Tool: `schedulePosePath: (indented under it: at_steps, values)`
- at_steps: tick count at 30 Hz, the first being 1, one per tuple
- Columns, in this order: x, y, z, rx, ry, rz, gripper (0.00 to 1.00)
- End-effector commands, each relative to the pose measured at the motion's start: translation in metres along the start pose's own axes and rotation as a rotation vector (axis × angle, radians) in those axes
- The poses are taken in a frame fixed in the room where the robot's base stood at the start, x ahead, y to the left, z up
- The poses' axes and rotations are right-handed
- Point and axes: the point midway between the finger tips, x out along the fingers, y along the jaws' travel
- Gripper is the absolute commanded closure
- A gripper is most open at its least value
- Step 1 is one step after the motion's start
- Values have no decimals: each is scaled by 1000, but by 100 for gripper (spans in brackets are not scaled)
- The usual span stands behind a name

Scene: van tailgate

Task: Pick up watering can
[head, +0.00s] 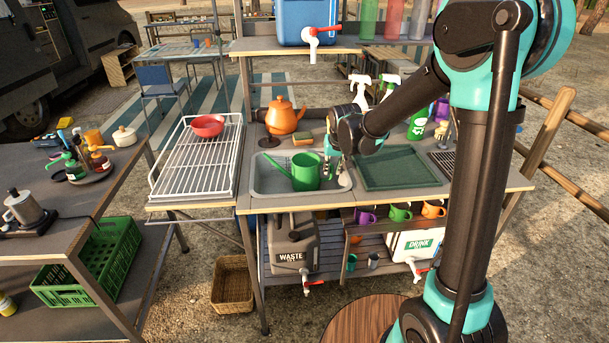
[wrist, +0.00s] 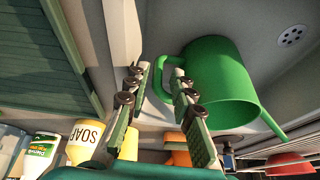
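The green watering can (head: 306,172) stands in the sink basin (head: 262,180), its spout pointing left in the head view. My gripper (head: 336,160) is at the can's right side, on the handle side. In the wrist view, the can (wrist: 222,82) has its handle (wrist: 158,82) between the two spread fingers of my gripper (wrist: 160,72). One finger overlaps the handle opening near the can's body; the other is outside the handle. The gripper is open and does not appear closed on the handle. Whether a finger touches it, I cannot tell.
A dark green tray (head: 397,168) lies right of the sink. An orange kettle (head: 284,117) stands behind it. A white dish rack (head: 193,168) with a red bowl (head: 207,125) is at the left. A soap bottle (wrist: 84,143) shows in the wrist view.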

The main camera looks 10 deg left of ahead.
Motion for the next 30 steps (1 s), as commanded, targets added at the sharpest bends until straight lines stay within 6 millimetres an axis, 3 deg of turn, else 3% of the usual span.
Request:
schedulePosePath:
  at_steps: [6,16,22,30]
  values:
    - [25,0,0,0,0,0,76]
    - [30,0,0,0,0,0,76]
    - [30,0,0,0,0,0,99]
    - [30,0,0,0,0,0,100]
